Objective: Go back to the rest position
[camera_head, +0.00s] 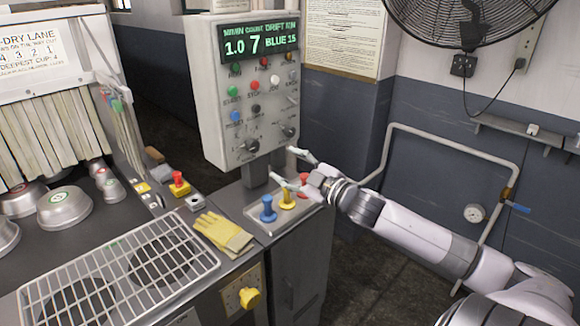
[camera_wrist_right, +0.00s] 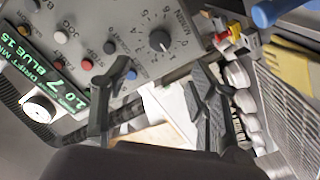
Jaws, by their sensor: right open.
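My right gripper (camera_head: 284,166) is open with nothing between its fingers. It hangs just right of and below the grey control panel (camera_head: 216,110), above the small tray (camera_head: 262,232) of knobbed pegs. The tray holds a blue peg (camera_head: 267,209), a yellow peg (camera_head: 287,198) and a red peg (camera_head: 304,184), which is partly hidden by the gripper. In the right wrist view, both fingers of the gripper (camera_wrist_right: 163,75) stand apart, with the panel (camera_wrist_right: 75,22) behind them and a blue knob (camera_wrist_right: 275,11) at the top right. My left gripper is not in view.
A wire rack (camera_head: 120,270) and yellow gloves (camera_head: 222,232) lie on the left counter, with metal pans (camera_head: 64,208) behind. A red emergency-type button (camera_head: 179,180) stands nearby. A wall pipe (camera_head: 455,140) and gauge (camera_head: 474,213) are beyond my right arm. Floor shows between cabinet and wall.

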